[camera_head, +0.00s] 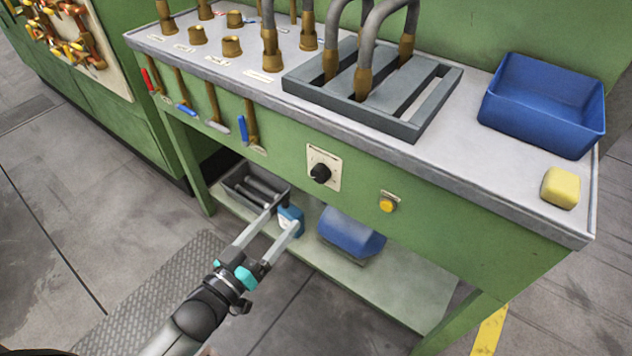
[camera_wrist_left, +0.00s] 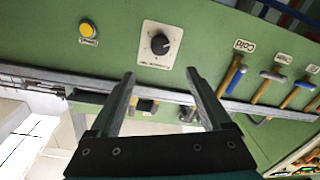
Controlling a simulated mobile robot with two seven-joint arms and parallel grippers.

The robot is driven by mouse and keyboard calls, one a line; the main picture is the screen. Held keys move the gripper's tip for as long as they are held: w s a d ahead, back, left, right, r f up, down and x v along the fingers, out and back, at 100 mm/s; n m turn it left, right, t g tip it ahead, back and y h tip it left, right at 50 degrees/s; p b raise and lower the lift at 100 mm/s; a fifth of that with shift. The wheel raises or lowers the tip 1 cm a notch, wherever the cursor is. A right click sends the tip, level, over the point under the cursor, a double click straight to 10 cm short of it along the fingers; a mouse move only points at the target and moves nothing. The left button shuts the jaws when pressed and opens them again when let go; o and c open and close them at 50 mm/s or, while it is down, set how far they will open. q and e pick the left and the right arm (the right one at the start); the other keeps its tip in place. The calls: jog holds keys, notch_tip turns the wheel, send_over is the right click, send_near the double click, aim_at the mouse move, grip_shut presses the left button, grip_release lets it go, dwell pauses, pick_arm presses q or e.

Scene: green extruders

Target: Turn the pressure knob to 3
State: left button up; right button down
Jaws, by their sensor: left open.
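The pressure knob (camera_head: 320,173) is a round black dial on a white square plate (camera_head: 331,157) on the green front panel of the bench. It also shows in the left wrist view (camera_wrist_left: 160,44), where the plate is seen upside down. My left gripper (camera_head: 286,219) is open and empty, in front of the bench and below the knob in the head view. In the left wrist view its two fingers (camera_wrist_left: 159,78) point toward the panel, with the knob just beyond and between the tips, apart from them. The scale marks are too small to read. My right gripper is not in view.
A yellow button (camera_head: 387,205) sits right of the knob. Levers with red and blue handles (camera_head: 243,129) stick out to its left. A blue bin (camera_head: 545,105) and a yellow sponge (camera_head: 560,188) stand on the benchtop. A lower shelf (camera_head: 395,284) holds a grey tray (camera_head: 232,187).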

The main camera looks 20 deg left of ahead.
aim_at(317, 177)
pick_arm(q)
jog(key=b+x, duration=0.3)
jog(key=x, duration=0.8)
jog(key=shift+w+d+f, duration=0.15)
jog(key=shift+w, duration=0.2)
jog(key=shift+x, duration=0.9)
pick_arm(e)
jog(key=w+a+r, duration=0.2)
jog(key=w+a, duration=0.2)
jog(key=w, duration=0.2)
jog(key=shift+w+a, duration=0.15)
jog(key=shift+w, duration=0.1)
pick_arm(q)
grip_shut()
